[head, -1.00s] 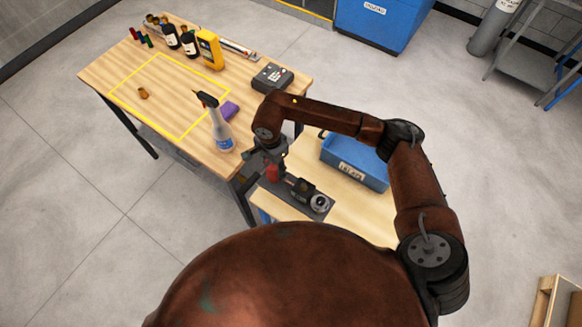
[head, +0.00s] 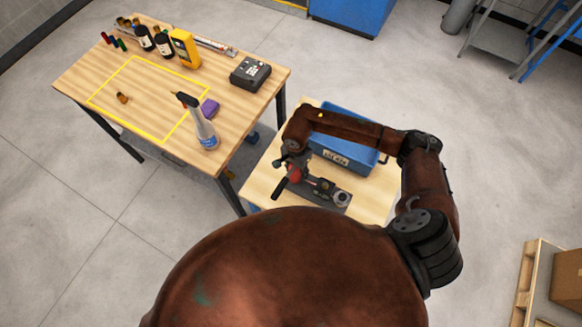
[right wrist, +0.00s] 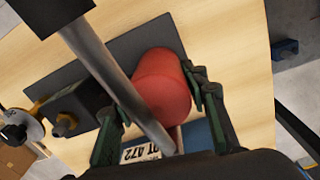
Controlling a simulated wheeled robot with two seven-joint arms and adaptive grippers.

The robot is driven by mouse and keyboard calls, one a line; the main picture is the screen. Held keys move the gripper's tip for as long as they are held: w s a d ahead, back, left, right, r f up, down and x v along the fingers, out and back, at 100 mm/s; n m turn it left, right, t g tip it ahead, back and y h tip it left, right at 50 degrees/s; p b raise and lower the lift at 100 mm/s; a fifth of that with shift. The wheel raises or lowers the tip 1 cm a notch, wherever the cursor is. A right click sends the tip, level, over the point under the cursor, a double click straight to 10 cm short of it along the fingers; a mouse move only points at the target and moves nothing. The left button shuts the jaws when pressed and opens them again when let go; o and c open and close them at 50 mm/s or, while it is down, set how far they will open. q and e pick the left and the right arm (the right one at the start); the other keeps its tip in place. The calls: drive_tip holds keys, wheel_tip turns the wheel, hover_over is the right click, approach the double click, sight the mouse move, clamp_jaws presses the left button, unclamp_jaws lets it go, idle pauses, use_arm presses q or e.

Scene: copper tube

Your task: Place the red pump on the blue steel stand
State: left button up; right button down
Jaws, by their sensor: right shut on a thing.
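The red pump (head: 296,174) shows as a red cylinder over a dark base plate, with a black-ended lever and a round metal fitting. My right gripper (head: 290,160) is shut on it. In the right wrist view the red cylinder (right wrist: 163,85) sits between the fingers of my right gripper (right wrist: 158,115), and a grey rod crosses in front. The pump is over the small wooden table; I cannot tell whether its base touches it. Blue posts with grey shelves (head: 495,35) stand at the far upper right; I cannot tell whether this is the blue steel stand. My left gripper is out of view.
A blue bin (head: 345,160) with a white label stands behind the pump on the small table (head: 262,182).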

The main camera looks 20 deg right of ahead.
drive_tip(key=shift+d+f, duration=0.1)
drive_tip(key=shift+d, duration=0.1)
drive_tip(key=f, duration=0.2)
drive_tip(key=shift+s+d+f+p, duration=0.15)
drive_tip(key=shift+d+f+p, duration=0.05)
drive_tip(key=shift+f+p, duration=0.15)
drive_tip(key=shift+f, duration=0.45)
drive_tip(key=c, duration=1.2)
unclamp_jaws()
drive_tip(key=shift+f, duration=0.2)
drive_tip(key=shift+o, duration=0.2)
drive_tip(key=shift+r, duration=0.2)
wheel_tip(320, 180, up, 12)
drive_tip(key=shift+f+b, duration=0.1)
drive_tip(key=shift+b, duration=0.4)
